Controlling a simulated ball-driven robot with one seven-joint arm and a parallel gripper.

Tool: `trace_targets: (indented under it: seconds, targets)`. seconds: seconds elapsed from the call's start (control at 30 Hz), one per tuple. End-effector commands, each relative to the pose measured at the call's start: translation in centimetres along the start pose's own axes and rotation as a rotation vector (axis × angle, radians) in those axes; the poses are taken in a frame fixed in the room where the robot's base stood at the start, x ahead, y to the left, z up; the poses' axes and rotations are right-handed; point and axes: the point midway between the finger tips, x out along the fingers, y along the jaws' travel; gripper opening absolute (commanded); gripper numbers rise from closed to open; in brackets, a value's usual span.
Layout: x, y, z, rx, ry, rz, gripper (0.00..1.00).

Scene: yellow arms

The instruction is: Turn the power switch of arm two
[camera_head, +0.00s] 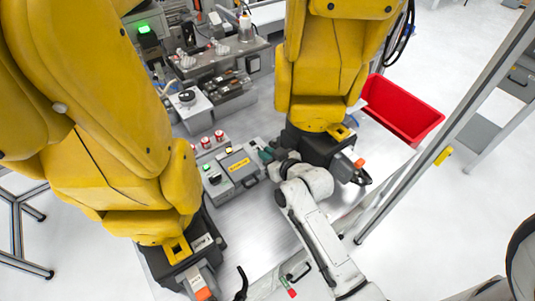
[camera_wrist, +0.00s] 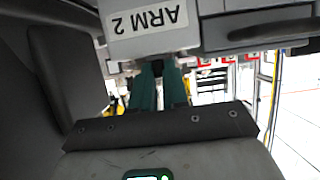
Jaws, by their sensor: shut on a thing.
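In the wrist view a grey unit (camera_wrist: 225,40) carries a white label "ARM 2" (camera_wrist: 147,20), seen upside down. My gripper (camera_wrist: 158,72) has its two teal fingers close together just under that label. They are shut on a small dark knob, which I take for the power switch (camera_wrist: 157,66); the fingers hide most of it, so its turned position cannot be told. In the head view my gripper (camera_head: 266,154) is low between the grey control box (camera_head: 230,171) and the dark base of the right yellow arm (camera_head: 320,148). The switch cannot be made out there.
A second yellow arm (camera_head: 120,110) stands at the left. Red-topped parts (camera_head: 212,139) stand behind the control box. A red bin (camera_head: 402,106) is at the right of the table. The bare tabletop (camera_head: 255,235) in front is mostly clear.

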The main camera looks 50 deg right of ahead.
Motion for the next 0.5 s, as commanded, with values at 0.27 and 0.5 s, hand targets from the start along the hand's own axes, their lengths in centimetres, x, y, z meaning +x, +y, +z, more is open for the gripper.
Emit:
trace_targets:
  seconds: [0.27,0.5]
  targets:
    - [0.02,-0.08,0.06,0.002,-0.001,0.005,0.0]
    - [0.08,-0.15,0.2,0.021,0.0,0.051,0.0]
